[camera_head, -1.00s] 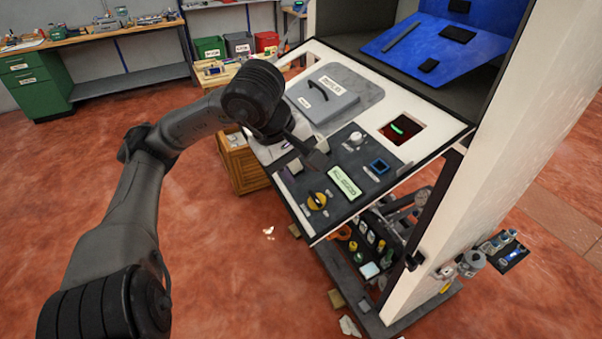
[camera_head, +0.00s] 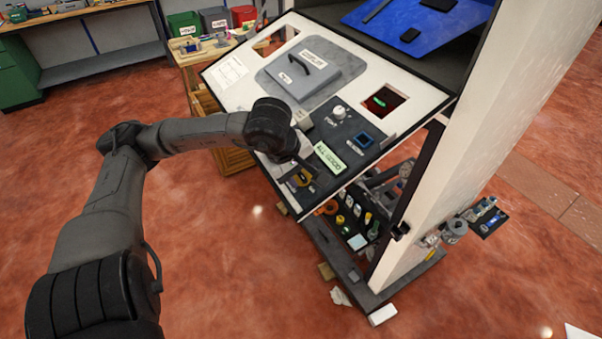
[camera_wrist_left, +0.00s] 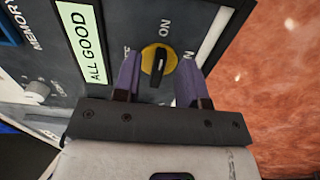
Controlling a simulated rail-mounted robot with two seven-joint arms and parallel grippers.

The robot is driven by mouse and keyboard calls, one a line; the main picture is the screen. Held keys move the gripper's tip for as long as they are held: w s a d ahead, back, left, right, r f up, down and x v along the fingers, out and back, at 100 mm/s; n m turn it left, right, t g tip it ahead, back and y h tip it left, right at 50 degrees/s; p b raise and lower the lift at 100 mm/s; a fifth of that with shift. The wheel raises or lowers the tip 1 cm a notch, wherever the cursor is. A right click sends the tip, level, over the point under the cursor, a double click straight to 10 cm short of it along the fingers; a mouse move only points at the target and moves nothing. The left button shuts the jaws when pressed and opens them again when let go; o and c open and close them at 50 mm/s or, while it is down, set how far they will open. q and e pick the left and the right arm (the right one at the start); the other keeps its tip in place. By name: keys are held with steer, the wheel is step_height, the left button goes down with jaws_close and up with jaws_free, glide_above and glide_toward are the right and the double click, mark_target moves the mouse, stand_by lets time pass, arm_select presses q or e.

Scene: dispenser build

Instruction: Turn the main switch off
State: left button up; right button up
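The main switch is a round yellow knob with a black handle (camera_wrist_left: 157,62) on the dark control panel. In the left wrist view the handle points roughly up and down the picture, with "ON" lettering above the knob. In the head view the knob (camera_head: 302,179) is partly hidden by my left gripper (camera_head: 299,165). In the left wrist view my left gripper (camera_wrist_left: 159,76) is open, its two purple fingers one on each side of the knob. I cannot tell if they touch it. My right gripper is not in view.
A display (camera_head: 329,157) reading "ALL GOOD" sits beside the switch. A white knob (camera_head: 339,112) and a blue-framed square (camera_head: 362,140) are farther up the panel. Shelves with small parts (camera_head: 358,222) are below. The red floor left of the machine is clear.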

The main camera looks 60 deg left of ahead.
arm_select(q)
steer(key=shift+w+f, duration=0.2)
steer(key=shift+f, duration=0.3)
jaws_close()
